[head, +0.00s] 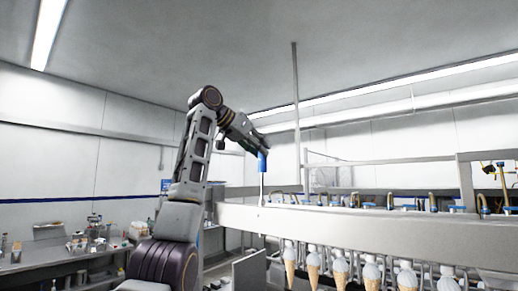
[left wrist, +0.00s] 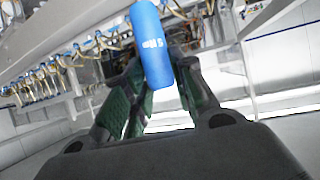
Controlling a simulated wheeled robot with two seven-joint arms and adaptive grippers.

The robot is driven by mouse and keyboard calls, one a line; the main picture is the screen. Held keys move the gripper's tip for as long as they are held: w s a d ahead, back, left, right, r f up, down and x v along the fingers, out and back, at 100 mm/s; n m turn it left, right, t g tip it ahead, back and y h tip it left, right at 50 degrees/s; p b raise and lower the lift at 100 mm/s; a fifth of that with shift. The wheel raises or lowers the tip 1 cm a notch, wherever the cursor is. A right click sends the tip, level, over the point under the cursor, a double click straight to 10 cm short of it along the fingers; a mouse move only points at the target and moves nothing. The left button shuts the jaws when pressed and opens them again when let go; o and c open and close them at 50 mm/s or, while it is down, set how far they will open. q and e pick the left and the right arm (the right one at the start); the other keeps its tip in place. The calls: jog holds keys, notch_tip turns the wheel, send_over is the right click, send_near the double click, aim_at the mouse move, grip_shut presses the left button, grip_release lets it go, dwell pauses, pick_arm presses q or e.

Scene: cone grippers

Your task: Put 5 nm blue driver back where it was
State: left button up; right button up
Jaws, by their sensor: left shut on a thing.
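The blue driver (head: 262,162) has a blue handle and a thin light shaft that points down. My left gripper (head: 262,149) is shut on the handle and holds the driver upright beside the left end of the long machine beam. In the left wrist view the blue handle (left wrist: 151,45) stands between the two green-padded fingers of my left gripper (left wrist: 152,85). The shaft is hidden there. In the head view the shaft's tip is near the beam's top edge; I cannot tell whether it touches. My right gripper is in neither view.
The long grey machine beam (head: 370,226) crosses the right side, with blue fittings and hoses on top. Several cones (head: 313,268) with white tops hang below it. A thin vertical pole (head: 297,120) rises behind the driver. A cluttered bench (head: 60,262) stands at the left.

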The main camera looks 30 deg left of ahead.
aim_at(262, 159)
pick_arm(q)
jog(key=f, duration=0.3)
jog(key=shift+s+d+f, duration=0.2)
jog(key=shift+s+d, duration=0.2)
jog(key=s+d+f+n+y, duration=0.1)
jog(key=s+d+f, duration=0.2)
jog(key=f, duration=2)
jog(key=s+d+f+n+y, duration=0.1)
jog(key=s+d+f, duration=0.3)
jog(key=f, duration=2)
jog(key=s+d+f+n+y, duration=0.1)
jog(key=s+d+f, duration=0.2)
jog(key=d+f, duration=0.8)
notch_tip(262, 159, down, 13)
jog(key=shift+s+r, duration=0.1)
jog(key=shift+s, duration=0.3)
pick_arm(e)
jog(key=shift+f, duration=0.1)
pick_arm(q)
jog(key=shift+f+b, duration=2.05)
jog(key=shift+b, duration=0.05)
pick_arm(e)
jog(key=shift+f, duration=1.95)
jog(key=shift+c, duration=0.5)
